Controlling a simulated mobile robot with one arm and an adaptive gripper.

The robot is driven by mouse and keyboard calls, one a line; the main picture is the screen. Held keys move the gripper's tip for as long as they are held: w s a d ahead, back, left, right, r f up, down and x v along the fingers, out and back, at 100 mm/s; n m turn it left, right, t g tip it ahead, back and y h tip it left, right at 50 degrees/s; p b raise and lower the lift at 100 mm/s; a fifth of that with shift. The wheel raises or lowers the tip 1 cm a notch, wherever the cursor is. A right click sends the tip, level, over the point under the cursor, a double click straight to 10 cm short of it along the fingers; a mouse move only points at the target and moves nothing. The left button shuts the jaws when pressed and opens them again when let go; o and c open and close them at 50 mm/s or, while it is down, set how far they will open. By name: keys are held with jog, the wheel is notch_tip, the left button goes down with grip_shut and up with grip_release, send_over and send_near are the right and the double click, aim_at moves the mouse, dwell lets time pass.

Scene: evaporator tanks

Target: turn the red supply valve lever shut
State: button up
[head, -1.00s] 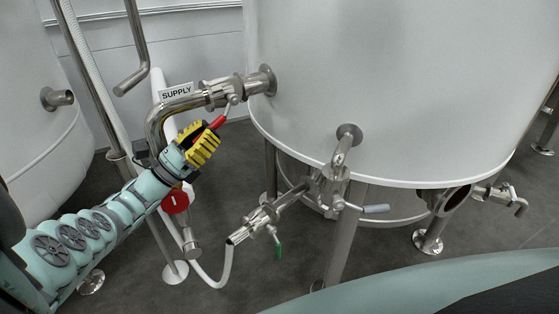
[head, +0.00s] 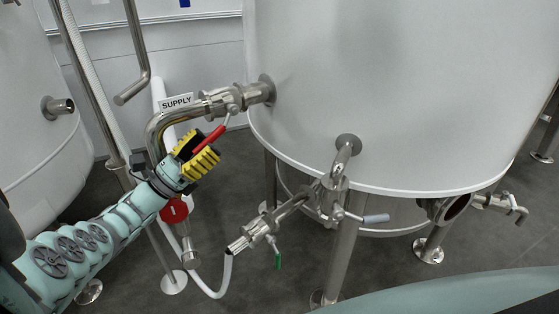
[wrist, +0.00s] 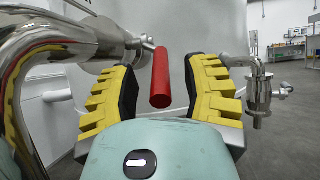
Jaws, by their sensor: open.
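The red supply valve lever (head: 208,139) slants down and left from the steel supply valve (head: 222,102), beside the SUPPLY label (head: 176,102). My gripper (head: 198,151) is open at the lever's lower end, with yellow ribbed fingers and dark inner pads. In the wrist view, the red lever (wrist: 161,78) stands between the two spread fingers of my gripper (wrist: 160,70). A gap shows on each side of it, narrower on the left. Its rounded free end points towards my palm. The lever's tip is partly hidden by a finger in the head view.
A bent steel supply pipe (head: 157,127) runs close beside my gripper. The white tank (head: 400,90) stands to the right. Lower valves have a grey-blue lever (head: 376,218) and a green lever (head: 278,262). A red disc (head: 174,211) hangs below my gripper.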

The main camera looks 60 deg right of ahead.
jog(key=w+a, duration=0.4)
jog(key=a, duration=0.7)
jog(key=shift+w+a, duration=0.2)
jog(key=shift+a, duration=0.05)
jog(key=shift+o, duration=0.3)
jog(key=shift+f, duration=0.1)
